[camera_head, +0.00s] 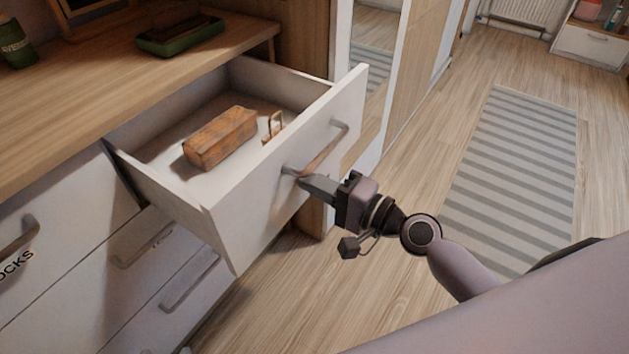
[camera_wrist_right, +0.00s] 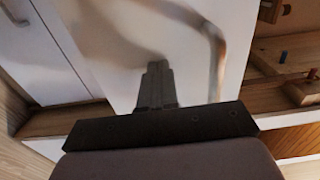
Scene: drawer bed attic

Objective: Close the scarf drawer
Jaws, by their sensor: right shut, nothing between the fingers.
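An open white drawer (camera_head: 236,215) sticks out of the dresser at its top right, with a curved metal-and-wood handle (camera_head: 322,152) on its front. No label reads on that front. Inside lie a wooden block-like box (camera_head: 220,137) and a small brass-coloured frame (camera_head: 273,127). My right gripper (camera_head: 303,181) is shut and empty, its fingertips at the drawer front beside the handle's near end; whether they touch is unclear. In the right wrist view, the shut fingers (camera_wrist_right: 157,75) point at the white front, with the handle (camera_wrist_right: 217,60) to their right. My left gripper is out of view.
The dresser top (camera_head: 80,105) holds a green tray (camera_head: 180,37) and a green cup (camera_head: 15,45). Other drawers below and left are shut, one marked "OCKS" (camera_head: 17,265). A mirror stands behind the drawer. Wood floor with a striped rug (camera_head: 515,170) is clear at right.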

